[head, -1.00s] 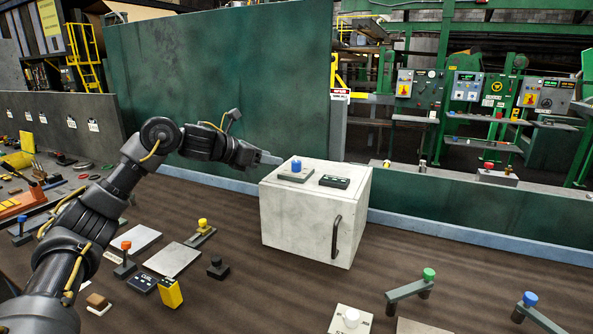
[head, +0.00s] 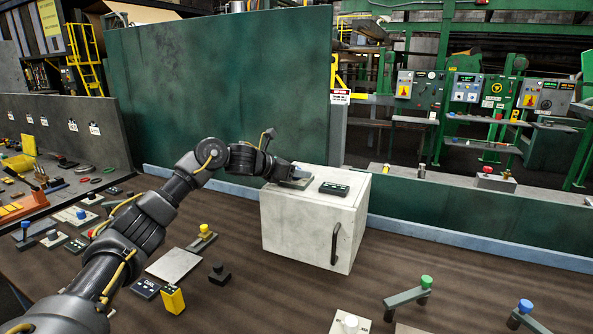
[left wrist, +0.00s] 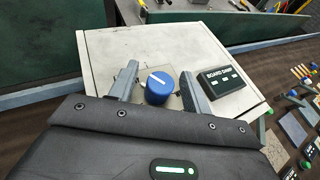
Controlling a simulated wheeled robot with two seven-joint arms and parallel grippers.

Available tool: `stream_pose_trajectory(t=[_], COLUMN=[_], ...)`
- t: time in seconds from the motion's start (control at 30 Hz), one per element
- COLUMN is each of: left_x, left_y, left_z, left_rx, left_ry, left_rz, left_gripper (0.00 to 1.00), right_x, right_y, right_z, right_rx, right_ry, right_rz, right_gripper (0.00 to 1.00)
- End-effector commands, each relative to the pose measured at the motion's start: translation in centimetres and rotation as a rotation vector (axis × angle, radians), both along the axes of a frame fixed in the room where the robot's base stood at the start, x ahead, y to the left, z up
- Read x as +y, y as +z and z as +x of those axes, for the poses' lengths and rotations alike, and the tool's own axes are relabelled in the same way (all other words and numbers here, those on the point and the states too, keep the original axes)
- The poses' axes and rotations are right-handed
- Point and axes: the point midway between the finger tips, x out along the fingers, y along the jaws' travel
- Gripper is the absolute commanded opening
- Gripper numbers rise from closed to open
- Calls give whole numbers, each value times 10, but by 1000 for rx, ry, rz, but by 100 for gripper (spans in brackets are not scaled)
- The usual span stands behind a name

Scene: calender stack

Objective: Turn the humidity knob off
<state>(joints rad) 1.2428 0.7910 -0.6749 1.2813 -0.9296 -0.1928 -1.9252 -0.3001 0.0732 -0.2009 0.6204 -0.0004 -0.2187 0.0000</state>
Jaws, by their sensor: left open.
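The blue round knob (left wrist: 158,90) with a white pointer line sits on a small plate on top of a white box (head: 312,228). In the left wrist view its line slants across the top. A dark label (head: 334,188) with white lettering that seems to read "BOARD DAMP" is beside the knob; it also shows in the left wrist view (left wrist: 228,80). My left gripper (left wrist: 159,72) is open, with one finger on each side of the knob. Contact cannot be told. In the head view my gripper largely hides the knob. My right gripper is out of view.
The box has a dark handle (head: 335,243) on its front. A yellow-topped control (head: 204,230), a black knob (head: 218,273) and a yellow block (head: 173,299) stand at left on the brown table. Green-topped (head: 426,283) and blue-topped (head: 525,306) levers are at front right.

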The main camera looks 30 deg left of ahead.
Motion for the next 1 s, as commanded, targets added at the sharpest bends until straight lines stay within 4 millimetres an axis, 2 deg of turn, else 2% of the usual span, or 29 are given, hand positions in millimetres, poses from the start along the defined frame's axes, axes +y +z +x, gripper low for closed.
stream_pose_trajectory(t=[0.1, 0.43, 0.73, 1.0], left_x=[0, 0, 0, -1], left_y=[0, 0, 0, 1], left_z=[0, 0, -1, -1], left_rx=[0, 0, -1, -3], left_ry=[0, 0, 40, 209], left_rz=[0, -1, 0, 0], left_gripper=[46, 4, 4, 4], right_x=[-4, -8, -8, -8], right_y=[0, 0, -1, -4], right_z=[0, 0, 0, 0], right_rx=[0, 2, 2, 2], right_ry=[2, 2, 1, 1], right_rz=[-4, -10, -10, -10], right_gripper=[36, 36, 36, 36])
